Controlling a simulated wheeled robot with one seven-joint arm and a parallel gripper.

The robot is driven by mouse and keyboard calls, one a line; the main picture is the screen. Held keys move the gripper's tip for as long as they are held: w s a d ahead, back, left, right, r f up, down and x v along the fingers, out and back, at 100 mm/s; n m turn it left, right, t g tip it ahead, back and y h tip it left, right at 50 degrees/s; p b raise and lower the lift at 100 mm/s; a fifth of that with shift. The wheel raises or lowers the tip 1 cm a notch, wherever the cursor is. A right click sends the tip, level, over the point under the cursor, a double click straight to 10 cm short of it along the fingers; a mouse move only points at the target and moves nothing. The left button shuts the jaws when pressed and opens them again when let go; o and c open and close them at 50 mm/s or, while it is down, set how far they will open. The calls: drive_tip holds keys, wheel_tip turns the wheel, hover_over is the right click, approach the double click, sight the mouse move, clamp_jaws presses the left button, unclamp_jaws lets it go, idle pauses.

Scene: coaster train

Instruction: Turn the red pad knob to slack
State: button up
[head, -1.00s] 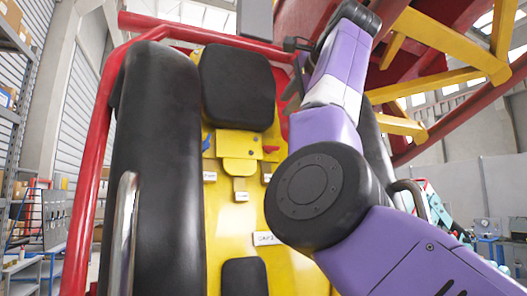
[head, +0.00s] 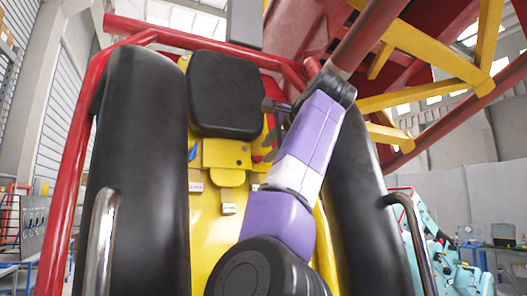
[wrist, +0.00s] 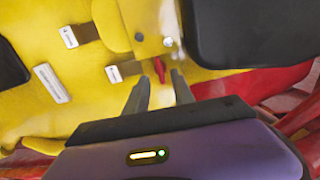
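The small red knob (wrist: 159,70) shows in the wrist view on the yellow panel, beside a white label (wrist: 115,74). My gripper (wrist: 158,88) is open. Its two grey fingertips lie to the left and right of the knob, with the knob just beyond the gap; I cannot tell whether they touch it. In the head view my gripper (head: 267,142) is at the right edge of the yellow panel (head: 222,154), below the black headrest pad (head: 226,95).
A blue knob (head: 192,152) sits at the panel's left. Thick black side bolsters (head: 140,170) flank the seat, with metal handles (head: 100,240) on them. Red tubes (head: 72,170) frame the seat. Yellow and red track beams (head: 440,55) rise at upper right.

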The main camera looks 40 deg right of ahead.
sight(261, 157)
drive_tip(key=shift+p+x, duration=0.55)
drive_tip(key=shift+x, duration=1.4)
drive_tip(key=shift+c, duration=0.2)
clamp_jaws()
